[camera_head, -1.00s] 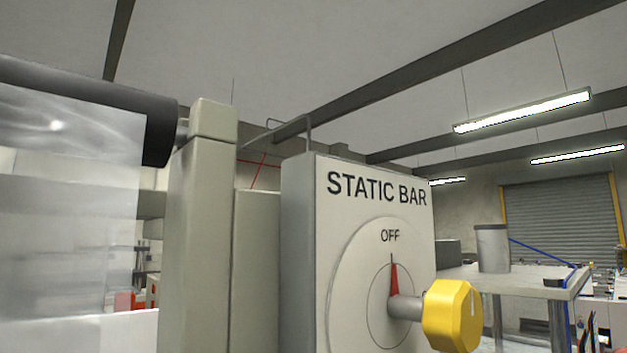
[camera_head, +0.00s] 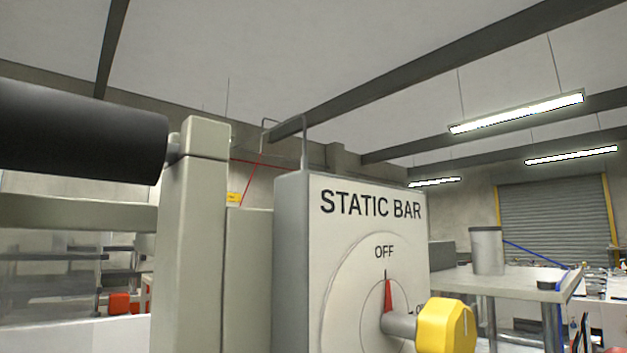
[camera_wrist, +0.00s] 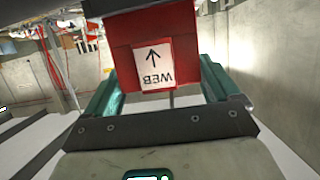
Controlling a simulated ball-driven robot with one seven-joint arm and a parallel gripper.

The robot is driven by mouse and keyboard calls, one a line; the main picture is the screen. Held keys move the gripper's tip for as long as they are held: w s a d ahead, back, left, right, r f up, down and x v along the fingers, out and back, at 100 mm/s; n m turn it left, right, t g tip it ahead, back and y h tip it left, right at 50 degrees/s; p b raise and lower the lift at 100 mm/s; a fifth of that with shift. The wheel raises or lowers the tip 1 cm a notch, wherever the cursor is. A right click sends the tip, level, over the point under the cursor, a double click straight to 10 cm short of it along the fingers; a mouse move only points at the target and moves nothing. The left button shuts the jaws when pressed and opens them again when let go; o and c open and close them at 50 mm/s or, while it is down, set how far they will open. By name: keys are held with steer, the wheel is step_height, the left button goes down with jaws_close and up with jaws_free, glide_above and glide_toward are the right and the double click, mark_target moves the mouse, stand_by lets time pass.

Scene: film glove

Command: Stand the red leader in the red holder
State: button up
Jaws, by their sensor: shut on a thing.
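In the wrist view a red block-like piece (camera_wrist: 150,24), taken as the red leader, carries a white label with "WEB" and an arrow. The label appears upside down. My gripper (camera_wrist: 160,88) has teal fingers on either side of the piece and is shut on it. My gripper is not in the head view. No red holder can be made out. A small red object (camera_head: 120,303) shows low at the left in the head view, too small to identify.
A grey "STATIC BAR" box (camera_head: 295,250) stands close in front, its dial at OFF, with a yellow knob (camera_head: 445,325) sticking out. A black roller (camera_head: 80,130) meets a beige post (camera_head: 190,240) at left. A table (camera_head: 520,282) with a grey cylinder (camera_head: 487,250) stands behind at right.

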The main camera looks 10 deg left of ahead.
steer(key=shift+r+p, duration=0.6)
steer(key=shift+r, duration=1.6)
steer(key=shift+r, duration=1.55)
